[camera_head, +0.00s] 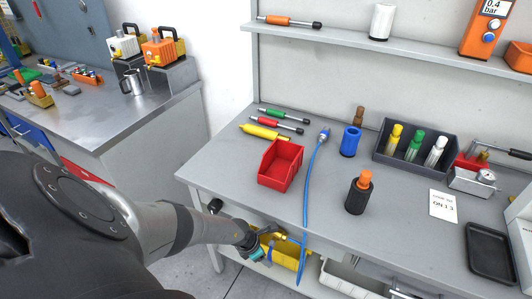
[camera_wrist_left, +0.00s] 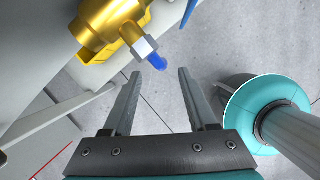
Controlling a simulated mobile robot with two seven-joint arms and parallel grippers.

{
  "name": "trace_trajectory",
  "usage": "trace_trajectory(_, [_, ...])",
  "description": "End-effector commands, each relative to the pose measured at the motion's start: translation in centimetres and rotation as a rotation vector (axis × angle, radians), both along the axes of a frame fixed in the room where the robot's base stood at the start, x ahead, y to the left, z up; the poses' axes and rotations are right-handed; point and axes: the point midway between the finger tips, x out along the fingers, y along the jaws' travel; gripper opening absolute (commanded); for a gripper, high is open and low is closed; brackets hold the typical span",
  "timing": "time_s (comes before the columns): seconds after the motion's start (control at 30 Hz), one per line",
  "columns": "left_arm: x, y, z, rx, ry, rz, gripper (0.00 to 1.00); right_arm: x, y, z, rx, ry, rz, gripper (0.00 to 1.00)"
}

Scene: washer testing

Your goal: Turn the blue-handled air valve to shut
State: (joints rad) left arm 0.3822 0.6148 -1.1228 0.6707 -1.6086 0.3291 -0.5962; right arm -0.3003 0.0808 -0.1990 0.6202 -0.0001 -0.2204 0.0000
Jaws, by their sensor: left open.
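The brass air valve (camera_wrist_left: 105,25) is at the top of the left wrist view, with a hex nut and a short blue tip (camera_wrist_left: 157,63) pointing down toward my fingers. A blue strip (camera_wrist_left: 188,13) at the top edge may be its handle; most of it is cut off. My left gripper (camera_wrist_left: 158,74) is open and empty. The blue tip is near the gap between its fingertips; I cannot tell whether they touch. In the head view my left gripper (camera_head: 266,244) is at the bench's front edge, beside a small brass part (camera_head: 281,237). My right gripper is not in view.
A blue hose (camera_head: 310,180) runs across the grey bench (camera_head: 225,170) and hangs over its front edge. A red bin (camera_head: 280,165) stands near the edge. Yellow (camera_head: 287,256) and white (camera_head: 345,280) bins are below. A black-and-orange bottle (camera_head: 358,194) stands right.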

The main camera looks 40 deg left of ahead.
Motion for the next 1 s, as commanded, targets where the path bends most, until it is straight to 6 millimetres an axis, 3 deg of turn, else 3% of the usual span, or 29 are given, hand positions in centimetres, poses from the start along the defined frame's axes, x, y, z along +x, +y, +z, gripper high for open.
trace_trajectory(0.03, [-0.3, 0.1, 1.0, 0.0, 0.001, 0.0, 0.58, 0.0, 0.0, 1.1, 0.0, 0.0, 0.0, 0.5])
trace_trajectory(0.6, [-2.5, 0.8, 7.2, 0.001, 0.001, -0.002, 0.58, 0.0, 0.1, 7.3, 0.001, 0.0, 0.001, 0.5])
trace_trajectory(1.0, [-3.3, 1.1, 9.0, 0.001, 0.002, -0.001, 0.58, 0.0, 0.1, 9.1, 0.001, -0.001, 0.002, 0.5])
